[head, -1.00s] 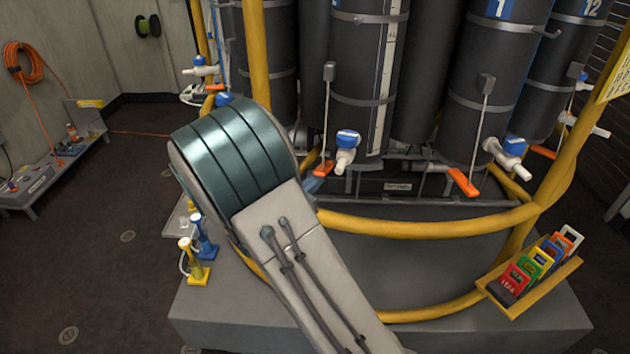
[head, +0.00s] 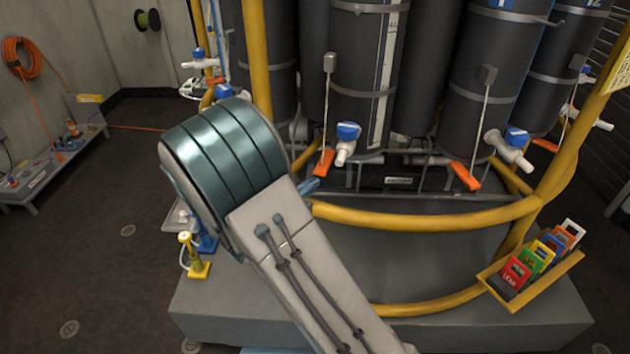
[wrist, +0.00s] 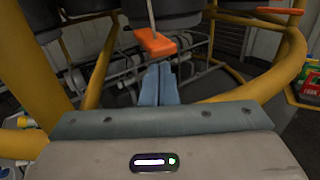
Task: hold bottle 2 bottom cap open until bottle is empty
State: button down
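The dark grey bottle (head: 345,75), left of the bottle labelled 1 in the earlier view, is probably bottle 2; its own number is out of view. An orange piece (head: 323,163), apparently its bottom cap, hangs on a cord below it, left of the white valve with a blue knob (head: 347,132). In the wrist view an orange piece (wrist: 155,42) shows just beyond and above my fingertips. My gripper (wrist: 158,85) has its blue fingers together with nothing visible between them. In the head view its fingertips (head: 310,187) are just below the orange piece, mostly hidden behind my arm.
A yellow ring rail (head: 430,220) and upright yellow post (head: 258,60) surround the bottles. The neighbouring bottle (head: 490,80) has another orange piece (head: 464,176). A tray of coloured cards (head: 530,280) stands at right. Open floor (head: 100,270) lies at left.

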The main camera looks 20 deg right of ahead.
jog(key=p+v, duration=0.1)
jog(key=v, duration=0.7)
dwell(0.4)
dwell(0.3)
jog(key=s+d+r+m+g+y+p, duration=0.3)
jog(key=s+d+r+m+g+y, duration=0.1)
jog(key=s+d+m+g, duration=0.8)
jog(key=s+a+r+m+t+y+p, duration=0.2)
jog(key=s+a+r+m+t+y, duration=0.2)
jog(key=s+r+m+y, duration=0.3)
jog(key=a+r+m+y, duration=0.1)
jog(key=m+y, duration=0.2)
jog(key=m, duration=0.3)
jog(key=shift+a+m+p, duration=0.3)
jog(key=shift+a+p, duration=0.05)
dwell(1.3)
